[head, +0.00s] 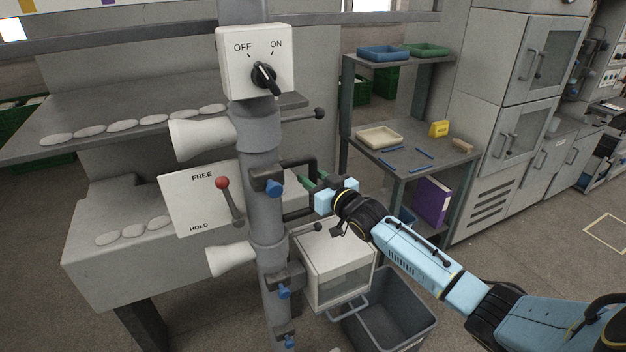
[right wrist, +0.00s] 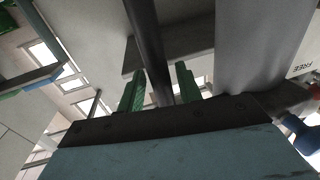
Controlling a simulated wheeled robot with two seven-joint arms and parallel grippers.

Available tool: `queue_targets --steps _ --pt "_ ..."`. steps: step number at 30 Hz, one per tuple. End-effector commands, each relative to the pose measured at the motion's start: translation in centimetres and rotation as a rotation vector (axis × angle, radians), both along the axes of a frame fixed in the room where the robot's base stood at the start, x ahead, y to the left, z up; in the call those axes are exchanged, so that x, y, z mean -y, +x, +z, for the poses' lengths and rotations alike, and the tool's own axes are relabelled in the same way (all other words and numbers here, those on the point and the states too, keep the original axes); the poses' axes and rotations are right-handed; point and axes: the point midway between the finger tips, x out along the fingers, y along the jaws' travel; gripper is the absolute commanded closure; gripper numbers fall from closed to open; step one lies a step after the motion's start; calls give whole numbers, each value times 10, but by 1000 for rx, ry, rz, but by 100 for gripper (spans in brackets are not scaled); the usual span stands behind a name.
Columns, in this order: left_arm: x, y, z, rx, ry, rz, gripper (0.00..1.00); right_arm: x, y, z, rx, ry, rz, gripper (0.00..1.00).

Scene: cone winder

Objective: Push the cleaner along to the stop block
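The cleaner (head: 258,150) is a tall grey upright duct with pale trumpet nozzles, an OFF/ON switch box (head: 255,60) and a FREE/HOLD plate (head: 200,200). The plate's lever has its red ball (head: 222,183) up near FREE. A dark bar handle (head: 312,165) stands out from the duct's right side. My right gripper (head: 312,181) is at this handle. In the right wrist view its green fingers (right wrist: 159,88) stand on either side of the dark bar (right wrist: 147,45), with slight gaps. My left gripper is out of view. I cannot make out the stop block.
A rail (head: 150,38) runs across the top behind the duct. Shelves (head: 90,125) with pale oval pieces are at left. A white box (head: 335,265) and a grey bin (head: 400,315) stand low at right. A shelf unit (head: 440,155) stands behind my right arm.

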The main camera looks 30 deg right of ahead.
Motion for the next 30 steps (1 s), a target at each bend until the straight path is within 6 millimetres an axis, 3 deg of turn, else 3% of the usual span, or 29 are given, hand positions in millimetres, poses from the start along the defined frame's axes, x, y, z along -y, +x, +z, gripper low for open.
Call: queue_targets --steps 9,14,30 --pt "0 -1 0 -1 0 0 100 -1 -1 -1 -1 0 1 61" --pt "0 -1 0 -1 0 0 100 1 -11 -2 -2 1 1 61" --pt "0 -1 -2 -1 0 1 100 12 -104 -2 -2 -1 2 61"
